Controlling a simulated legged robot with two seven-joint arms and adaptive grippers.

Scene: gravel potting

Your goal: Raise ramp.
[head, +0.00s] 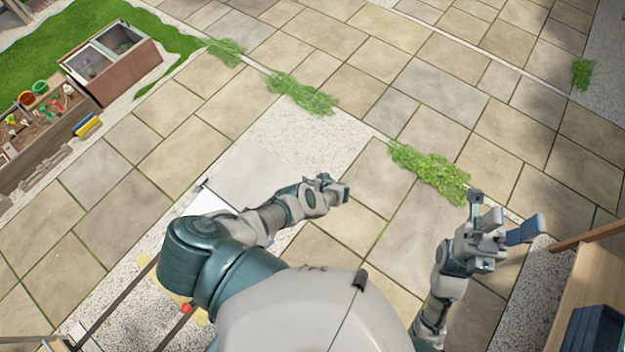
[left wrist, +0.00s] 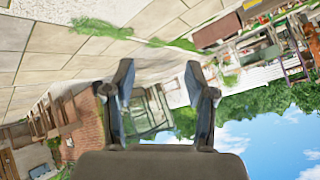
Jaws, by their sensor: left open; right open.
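A flat, light grey panel (head: 252,178) lies low on the gravel strip left of my left forearm. It may be the ramp, but I cannot tell for sure. A white piece (head: 208,203) borders its near end, partly hidden by my shoulder. My left gripper (head: 337,188) is right of the panel, apart from it, above the paving. In the left wrist view, its two fingers (left wrist: 160,82) are spread with nothing between them. My right gripper (head: 508,217) is open and empty at the right, above paving and gravel.
Dark rails (head: 118,300) and a red knob (head: 187,308) show at lower left. A wooden bench (head: 590,290) with a dark blue crate (head: 597,329) stands at lower right. A planter (head: 45,125) and cold frame (head: 112,58) stand upper left.

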